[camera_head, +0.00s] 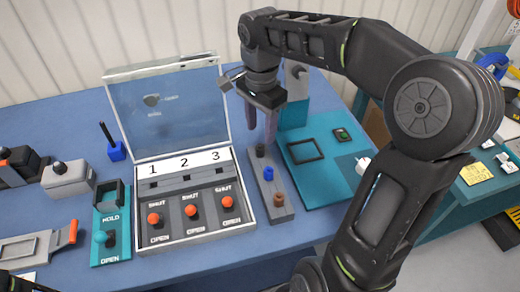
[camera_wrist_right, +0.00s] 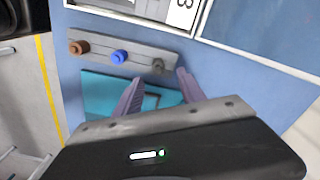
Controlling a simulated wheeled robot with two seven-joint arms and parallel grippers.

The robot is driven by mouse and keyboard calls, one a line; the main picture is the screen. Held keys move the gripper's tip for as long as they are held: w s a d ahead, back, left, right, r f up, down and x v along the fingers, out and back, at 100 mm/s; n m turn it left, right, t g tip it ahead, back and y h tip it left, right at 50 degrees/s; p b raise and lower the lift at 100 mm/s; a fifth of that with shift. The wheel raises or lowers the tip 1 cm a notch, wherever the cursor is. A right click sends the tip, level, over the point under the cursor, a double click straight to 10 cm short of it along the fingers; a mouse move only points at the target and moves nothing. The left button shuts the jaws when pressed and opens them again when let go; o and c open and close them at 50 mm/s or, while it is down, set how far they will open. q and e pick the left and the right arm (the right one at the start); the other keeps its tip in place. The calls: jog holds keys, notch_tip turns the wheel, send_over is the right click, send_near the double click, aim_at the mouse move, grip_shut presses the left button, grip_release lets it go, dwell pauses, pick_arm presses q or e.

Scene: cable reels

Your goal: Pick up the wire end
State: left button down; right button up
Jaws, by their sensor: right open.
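A grey block (camera_head: 266,190) on the blue table holds three short upright ends in a row: dark grey (camera_head: 260,150), blue (camera_head: 268,174) and brown (camera_head: 279,198). I cannot tell which one is the wire end. My right gripper (camera_head: 262,132) points down just above the dark grey end, its purple fingers apart and empty. In the right wrist view, the fingertips (camera_wrist_right: 157,82) lie to either side of the dark grey end (camera_wrist_right: 158,66), with the blue end (camera_wrist_right: 119,57) and brown end (camera_wrist_right: 78,47) to the left. My left gripper does not show.
A box with a raised clear lid (camera_head: 165,100) and several red-knobbed switches stands left of the block. A teal board (camera_head: 325,185) lies to its right, with a teal upright behind. A teal mold unit (camera_head: 110,215) and grey fixtures are further left.

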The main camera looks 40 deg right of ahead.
aim_at(260, 147)
jog(key=shift+s+a+f+p, duration=0.15)
jog(key=shift+f+p, duration=0.45)
jog(key=shift+f, duration=2.1)
jog(key=shift+a, duration=0.1)
jog(key=shift+c, duration=0.6)
grip_shut()
